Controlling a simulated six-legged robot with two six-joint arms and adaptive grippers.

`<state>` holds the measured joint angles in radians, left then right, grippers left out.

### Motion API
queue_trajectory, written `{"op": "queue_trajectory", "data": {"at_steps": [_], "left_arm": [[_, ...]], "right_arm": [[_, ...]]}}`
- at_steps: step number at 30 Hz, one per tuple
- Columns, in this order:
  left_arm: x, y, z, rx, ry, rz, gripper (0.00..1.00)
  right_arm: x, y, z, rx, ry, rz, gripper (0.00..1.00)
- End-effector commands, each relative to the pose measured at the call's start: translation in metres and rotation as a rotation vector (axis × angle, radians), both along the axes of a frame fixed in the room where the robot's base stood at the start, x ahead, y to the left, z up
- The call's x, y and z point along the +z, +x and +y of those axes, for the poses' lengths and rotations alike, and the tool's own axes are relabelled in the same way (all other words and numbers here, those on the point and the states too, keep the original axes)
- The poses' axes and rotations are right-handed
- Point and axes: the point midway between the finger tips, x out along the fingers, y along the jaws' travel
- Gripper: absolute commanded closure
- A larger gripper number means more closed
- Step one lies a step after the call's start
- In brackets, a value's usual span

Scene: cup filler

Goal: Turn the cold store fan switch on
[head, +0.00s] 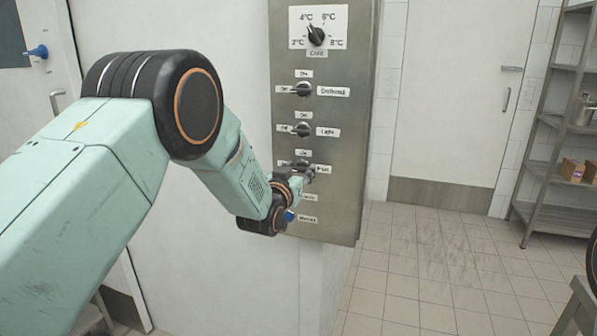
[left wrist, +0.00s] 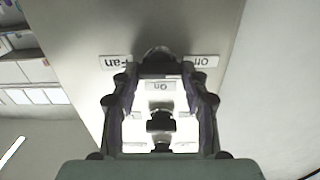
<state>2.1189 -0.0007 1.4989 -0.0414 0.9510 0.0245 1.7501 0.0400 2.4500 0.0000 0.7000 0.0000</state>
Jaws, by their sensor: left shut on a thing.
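The fan switch is a dark rotary knob on a grey metal control panel (head: 345,120). In the left wrist view the knob (left wrist: 158,53) sits between upside-down "Fan" (left wrist: 116,62) and "Off" (left wrist: 203,61) labels, with an "On" label (left wrist: 158,86) showing between the fingers. My left gripper (head: 302,172) is at this switch, and its fingers are shut on the knob. In the head view the gripper covers much of the knob and the "Off" label. Which way the knob points is not clear. My right gripper is not in view.
Above are the light switch (head: 302,130), another switch (head: 302,89) and the temperature dial (head: 317,35). More labels lie below, partly hidden by my left wrist. A metal shelf (head: 555,120) with boxes stands at the right. The tiled floor (head: 430,260) is clear.

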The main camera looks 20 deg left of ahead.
Motion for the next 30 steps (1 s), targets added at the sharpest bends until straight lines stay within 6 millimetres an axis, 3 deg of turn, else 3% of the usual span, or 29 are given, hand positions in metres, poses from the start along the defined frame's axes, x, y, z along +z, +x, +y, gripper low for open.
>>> {"op": "queue_trajectory", "data": {"at_steps": [3,14,30], "left_arm": [[0.0,0.0,0.0,0.0,0.0,0.0,0.86],[0.0,0.0,0.0,0.0,0.069,-0.002,0.86],[-0.001,0.0,-0.003,0.0,0.528,-0.019,0.87]], "right_arm": [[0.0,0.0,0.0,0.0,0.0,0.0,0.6],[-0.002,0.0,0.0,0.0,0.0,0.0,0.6],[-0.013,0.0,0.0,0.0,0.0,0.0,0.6]]}}
